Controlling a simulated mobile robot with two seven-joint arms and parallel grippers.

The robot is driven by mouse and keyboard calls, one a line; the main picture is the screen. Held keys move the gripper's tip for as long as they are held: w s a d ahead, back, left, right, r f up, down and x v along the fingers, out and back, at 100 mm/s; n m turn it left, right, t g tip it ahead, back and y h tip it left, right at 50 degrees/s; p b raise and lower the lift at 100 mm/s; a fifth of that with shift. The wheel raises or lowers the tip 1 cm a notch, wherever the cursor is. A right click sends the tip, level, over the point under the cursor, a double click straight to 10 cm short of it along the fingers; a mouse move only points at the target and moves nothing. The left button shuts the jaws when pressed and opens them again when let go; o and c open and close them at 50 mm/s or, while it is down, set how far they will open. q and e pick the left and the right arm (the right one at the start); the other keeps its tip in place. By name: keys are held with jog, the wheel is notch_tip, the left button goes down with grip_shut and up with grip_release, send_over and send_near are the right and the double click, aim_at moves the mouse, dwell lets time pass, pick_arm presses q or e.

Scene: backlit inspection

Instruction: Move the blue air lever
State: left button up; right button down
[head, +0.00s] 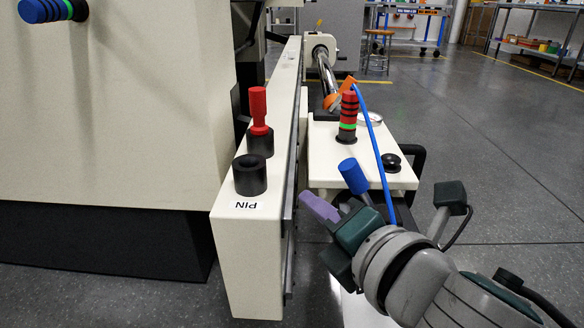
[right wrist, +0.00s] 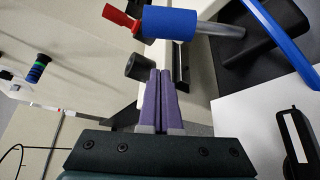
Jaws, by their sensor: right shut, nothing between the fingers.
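The blue air lever (head: 353,176) appears to be the short blue cylindrical grip beside the white machine block. In the right wrist view the blue grip (right wrist: 170,23) sits on a metal rod running to the right. My right gripper (head: 318,207) is shut and empty. Its purple fingers are just left of and below the blue grip in the head view. In the right wrist view the shut fingertips (right wrist: 160,72) point toward the grip, with a gap between. The lever's base is hidden behind my right arm in the head view. My left gripper is not in view.
A red pin (head: 258,108) stands in a black socket on the cream rail (head: 253,265), behind an empty black socket (head: 250,175). A red-and-black banded handle (head: 348,118), a blue strip (head: 376,150) and a black knob (head: 391,163) are close by. Open floor lies right.

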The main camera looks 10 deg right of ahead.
aim_at(363, 175)
jog(key=d, duration=0.1)
jog(key=d+r, duration=0.2)
jog(key=shift+s+d, duration=0.2)
jog(key=shift+s, duration=0.1)
jog(key=shift+s+d+r+m+t+y, duration=0.1)
jog(key=shift+d+r+m+t+y, duration=0.25)
jog(key=shift+m, duration=0.25)
dwell(0.3)
jog(key=shift+s+d+m, duration=0.1)
jog(key=shift+d+m, duration=0.2)
jog(key=m, duration=0.1)
jog(key=d+t+b, duration=0.1)
jog(key=d+m+y+b, duration=0.1)
jog(key=shift+s+d+r+m+t, duration=0.1)
jog(key=shift+s+r+m+t, duration=0.2)
jog(key=shift+t, duration=0.05)
jog(key=d+m+t+b, duration=0.1)
jog(key=d+m+b, duration=0.1)
jog(key=m, duration=0.1)
jog(key=shift+s+d+r+t, duration=0.1)
jog(key=shift+s+d+t, duration=0.05)
jog(key=shift+s+t, duration=0.25)
jog(key=shift+s+d+m+t+h+b, duration=0.15)
jog(key=shift+d+m+t+b, duration=0.3)
jog(key=shift+m, duration=0.45)
jog(key=shift+s+d+m+t+h+b, duration=0.1)
jog(key=shift+d+m+t+b, duration=0.4)
jog(key=shift+m, duration=0.4)
jog(key=shift+d, duration=0.1)
